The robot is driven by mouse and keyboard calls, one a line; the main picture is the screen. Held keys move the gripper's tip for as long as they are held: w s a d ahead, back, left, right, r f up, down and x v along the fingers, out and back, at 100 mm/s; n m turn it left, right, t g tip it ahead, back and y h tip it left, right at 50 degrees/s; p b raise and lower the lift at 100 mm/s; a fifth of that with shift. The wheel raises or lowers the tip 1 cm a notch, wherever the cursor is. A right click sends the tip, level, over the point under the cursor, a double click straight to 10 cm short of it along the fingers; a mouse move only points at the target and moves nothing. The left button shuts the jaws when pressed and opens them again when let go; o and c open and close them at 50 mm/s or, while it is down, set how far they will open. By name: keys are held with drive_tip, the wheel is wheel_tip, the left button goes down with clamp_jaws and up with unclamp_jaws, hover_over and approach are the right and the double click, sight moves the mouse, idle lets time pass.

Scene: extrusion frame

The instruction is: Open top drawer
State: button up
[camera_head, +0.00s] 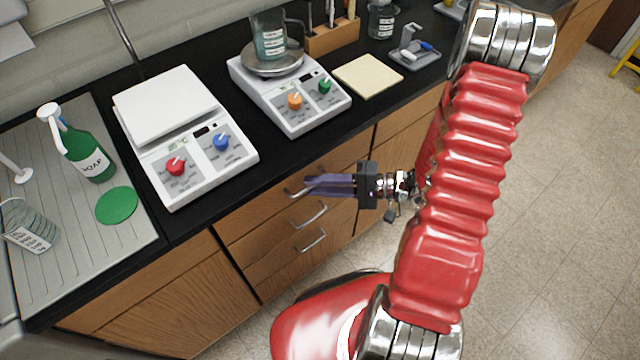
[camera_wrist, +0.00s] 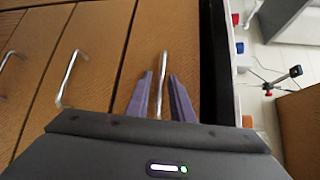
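The top drawer (camera_head: 250,206) is the wooden front just under the black counter edge, and it looks flush with the cabinet. Its metal bar handle (camera_head: 295,192) shows at my fingertips. My gripper (camera_head: 310,185) has purple fingers and reaches in from the right at the height of this handle. In the wrist view the handle (camera_wrist: 163,70) stands between the two fingers (camera_wrist: 162,85), with a gap visible on each side. The fingers are apart and not closed on it. How deep the handle sits between them is hard to tell.
Lower drawers with a middle handle (camera_head: 310,216) and a bottom handle (camera_head: 312,241) are below. The black counter (camera_head: 270,160) overhangs above, carrying two scales, a beaker and a green soap bottle (camera_head: 82,148). The tiled floor (camera_head: 560,220) to the right is clear.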

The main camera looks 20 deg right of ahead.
clamp_jaws()
drive_tip(key=shift+f, duration=0.1)
idle(1.1)
